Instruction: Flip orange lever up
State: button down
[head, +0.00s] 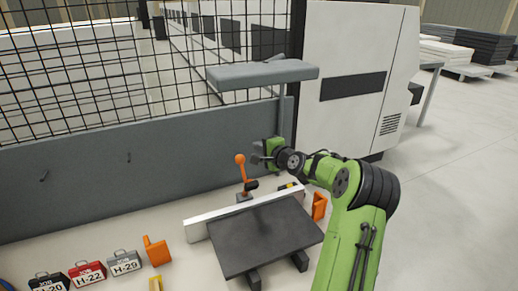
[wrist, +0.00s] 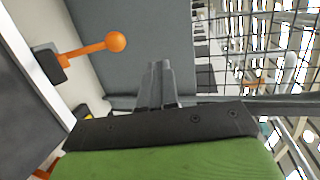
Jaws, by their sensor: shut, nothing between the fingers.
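The orange lever (head: 242,172) stands close to upright on a dark mount (head: 245,197), its ball knob on top and leaning slightly left. In the wrist view the lever (wrist: 88,49) lies sideways, with its ball knob pointing right, up and left of the fingers. My gripper (head: 256,158) is just right of the knob in the head view, at about its height. In the wrist view my gripper (wrist: 157,68) has its fingers together and empty. A gap shows between the fingers and the knob there. I cannot tell the exact depth between them.
A dark tilted plate (head: 265,237) with a pale bar along its back edge lies below my arm. A grey panel (head: 110,180) with wire mesh above stands behind the lever. A grey shelf (head: 262,74) juts out above. Several toolboxes (head: 88,274) sit at lower left.

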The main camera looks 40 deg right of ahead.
jog(key=shift+s+r, duration=0.1)
jog(key=shift+s, duration=0.1)
jog(key=s+a+r+n+g+y, duration=0.1)
jog(key=s+a+n+g, duration=0.3)
jog(key=a, duration=0.8)
jog(key=s+a+r+n+g+y, duration=0.1)
jog(key=a+n, duration=0.6)
jog(key=a, duration=0.5)
jog(key=s+a+n+g+b, duration=0.15)
jog(key=s+a+n, duration=0.25)
jog(key=s+a, duration=0.55)
jog(key=s+f+n+g, duration=0.1)
jog(key=s+n, duration=0.1)
jog(key=s, duration=0.8)
jog(key=s+a+f+n+g, duration=0.1)
jog(key=s+f+n+g, duration=0.1)
jog(key=s, duration=0.8)
jog(key=shift+n, duration=0.4)
